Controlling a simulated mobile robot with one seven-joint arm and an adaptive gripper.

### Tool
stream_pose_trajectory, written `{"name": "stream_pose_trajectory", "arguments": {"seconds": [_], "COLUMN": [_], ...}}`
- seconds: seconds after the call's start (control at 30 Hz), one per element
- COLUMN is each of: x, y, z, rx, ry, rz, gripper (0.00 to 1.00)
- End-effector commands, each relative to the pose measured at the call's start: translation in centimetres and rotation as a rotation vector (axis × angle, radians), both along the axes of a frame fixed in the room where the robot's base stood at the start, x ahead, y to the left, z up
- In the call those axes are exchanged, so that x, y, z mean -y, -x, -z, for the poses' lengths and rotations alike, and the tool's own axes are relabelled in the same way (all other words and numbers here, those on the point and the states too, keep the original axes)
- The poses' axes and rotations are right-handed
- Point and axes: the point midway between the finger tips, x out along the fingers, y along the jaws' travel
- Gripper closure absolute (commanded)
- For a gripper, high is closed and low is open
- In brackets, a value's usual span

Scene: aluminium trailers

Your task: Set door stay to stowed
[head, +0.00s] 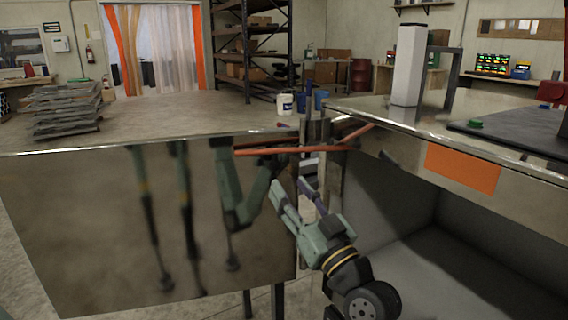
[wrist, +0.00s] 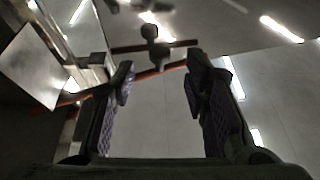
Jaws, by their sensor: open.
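The door stay (head: 290,150) is a thin orange-red bar. It spans from the shiny open door panel (head: 90,240) on the left to the trailer's frame on the right, where a second orange length angles up. My gripper (head: 289,186) is below the bar, fingers pointing up towards it, apart and empty. In the wrist view, the stay (wrist: 160,70) crosses just beyond the fingertips of my gripper (wrist: 160,80). Another orange strip above it may be its reflection. I cannot tell whether the fingers touch the bar.
The trailer's open compartment (head: 400,240) lies at the right, below a metal top with an orange label (head: 462,168). A white post (head: 408,65) stands on that top. The door panel mirrors my arm. Stacked metal sheets (head: 65,110) and shelves (head: 250,50) stand farther back.

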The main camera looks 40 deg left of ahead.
Motion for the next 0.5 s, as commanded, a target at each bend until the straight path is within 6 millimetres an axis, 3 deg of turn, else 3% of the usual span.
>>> {"name": "stream_pose_trajectory", "arguments": {"seconds": [0.2,0.5], "x": [-3.5,-5.3], "y": [-1.2,-1.9], "z": [-1.9,-2.4], "rx": [0.0,0.0], "ry": [-0.002,-0.001], "rz": [-0.003,0.001], "gripper": [0.59,0.59]}}
